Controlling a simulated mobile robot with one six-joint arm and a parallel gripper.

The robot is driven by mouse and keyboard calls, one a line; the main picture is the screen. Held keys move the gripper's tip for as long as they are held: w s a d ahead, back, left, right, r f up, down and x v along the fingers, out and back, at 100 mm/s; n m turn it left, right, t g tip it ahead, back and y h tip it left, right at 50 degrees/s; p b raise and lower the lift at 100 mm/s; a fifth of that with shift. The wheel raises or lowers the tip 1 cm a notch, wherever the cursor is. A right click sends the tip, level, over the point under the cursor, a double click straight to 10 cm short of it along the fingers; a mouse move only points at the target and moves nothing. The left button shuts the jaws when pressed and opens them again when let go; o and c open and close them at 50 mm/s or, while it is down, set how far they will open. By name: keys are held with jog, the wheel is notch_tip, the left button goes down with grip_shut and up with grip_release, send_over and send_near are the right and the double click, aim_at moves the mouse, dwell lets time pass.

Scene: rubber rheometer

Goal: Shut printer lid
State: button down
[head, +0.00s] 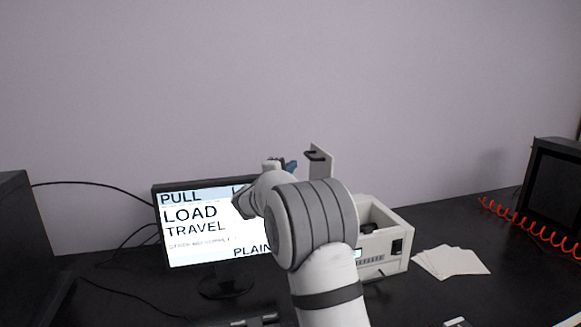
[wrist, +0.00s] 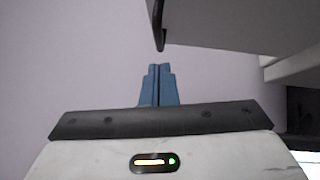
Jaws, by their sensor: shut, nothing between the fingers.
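The printer (head: 398,250) is a cream box on the black bench, partly hidden behind my arm. Its lid (head: 321,162) stands up, open, with a dark tab near its top, and the inside of the box shows. My gripper (head: 291,166) is just left of the raised lid, near its top; its blue fingertips partly show beyond my arm. In the wrist view the blue fingers (wrist: 158,84) are together and empty. A grey panel, seemingly the lid (wrist: 235,22), fills the upper right there, with a dark tab above the fingertips. I see no clear contact.
A monitor (head: 185,252) with large text stands left of the printer. Several white cards (head: 452,262) lie right of it. A red coiled cord (head: 530,222) and a dark device (head: 558,190) are at the far right. The wall behind is bare.

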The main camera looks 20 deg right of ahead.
jog(key=shift+p+x, duration=0.75)
jog(key=shift+x, duration=1.95)
